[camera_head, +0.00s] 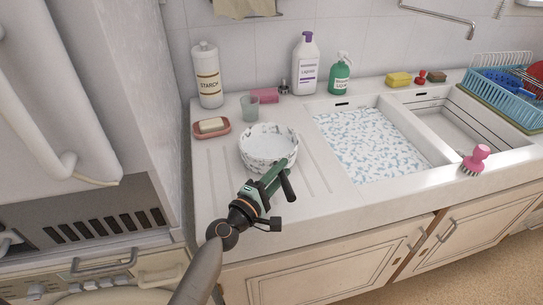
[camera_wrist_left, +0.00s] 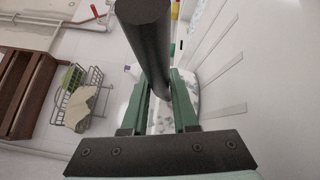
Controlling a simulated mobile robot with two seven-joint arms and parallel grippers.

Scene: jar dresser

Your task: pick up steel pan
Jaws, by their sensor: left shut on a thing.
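The steel pan (camera_head: 268,148) is round, with a pale, mottled, shiny wall, and is at the drainboard left of the sink basin. I cannot tell whether its base touches the surface. Its dark handle (camera_head: 288,187) points toward me. My left gripper (camera_head: 275,175), with green fingers, is at the handle, shut on it. In the left wrist view the handle (camera_wrist_left: 155,45) runs as a thick dark cylinder between the fingers, and part of the pan's mottled wall (camera_wrist_left: 163,120) shows behind them. My right gripper is not in view.
A soap dish (camera_head: 223,131) and a grey cup (camera_head: 249,109) stand close behind the pan. A starch bottle (camera_head: 207,78), a purple-capped bottle (camera_head: 305,68) and a green spray bottle (camera_head: 340,77) line the wall. A pink brush (camera_head: 477,158) lies on the sink's front edge.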

